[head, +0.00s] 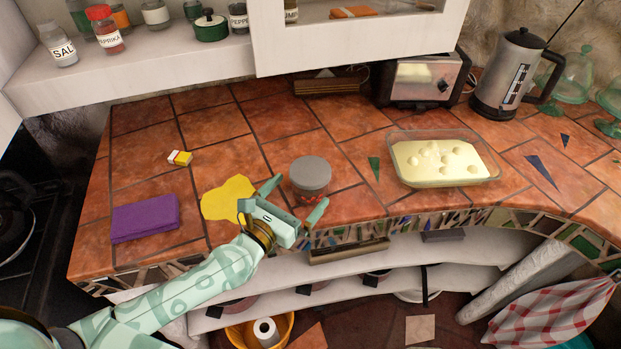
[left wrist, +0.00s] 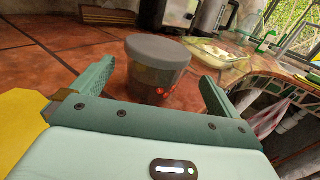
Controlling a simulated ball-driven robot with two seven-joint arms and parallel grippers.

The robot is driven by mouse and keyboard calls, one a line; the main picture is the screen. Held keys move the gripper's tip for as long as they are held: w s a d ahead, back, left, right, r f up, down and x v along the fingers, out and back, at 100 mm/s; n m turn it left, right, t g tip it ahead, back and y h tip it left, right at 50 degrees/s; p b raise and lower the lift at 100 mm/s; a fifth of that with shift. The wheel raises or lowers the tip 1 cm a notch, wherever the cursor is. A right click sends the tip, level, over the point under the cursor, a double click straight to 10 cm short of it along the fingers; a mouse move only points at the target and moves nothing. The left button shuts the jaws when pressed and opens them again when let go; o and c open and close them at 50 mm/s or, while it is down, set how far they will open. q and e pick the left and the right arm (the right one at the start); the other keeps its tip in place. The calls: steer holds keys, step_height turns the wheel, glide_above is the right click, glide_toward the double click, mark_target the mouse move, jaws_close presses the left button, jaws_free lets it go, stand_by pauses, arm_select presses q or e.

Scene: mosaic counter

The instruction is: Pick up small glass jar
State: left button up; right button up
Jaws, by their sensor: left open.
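A small glass jar (head: 310,178) with a grey lid stands upright on the tiled counter near its front edge. In the left wrist view the jar (left wrist: 157,72) stands just ahead of my gripper, with a red mark low on its side. My left gripper (head: 296,198) is open at the front side of the jar, its fingers pointing toward it. In the left wrist view the two fingers of the left gripper (left wrist: 152,90) spread to either side of the jar's lower part. I cannot tell whether they touch it. My right gripper is not in view.
A yellow patch (head: 222,199) and a folded purple cloth (head: 145,217) lie left of the jar. A glass dish of pale food (head: 441,160) stands to the right. A toaster (head: 420,82) and a kettle (head: 508,75) stand behind. The tiles behind the jar are clear.

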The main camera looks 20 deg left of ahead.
mark_target(310, 177)
arm_select(q)
steer(key=x, duration=0.6)
steer(key=shift+w+a+f, duration=0.15)
steer(key=shift+w, duration=0.15)
steer(key=c, duration=1.1)
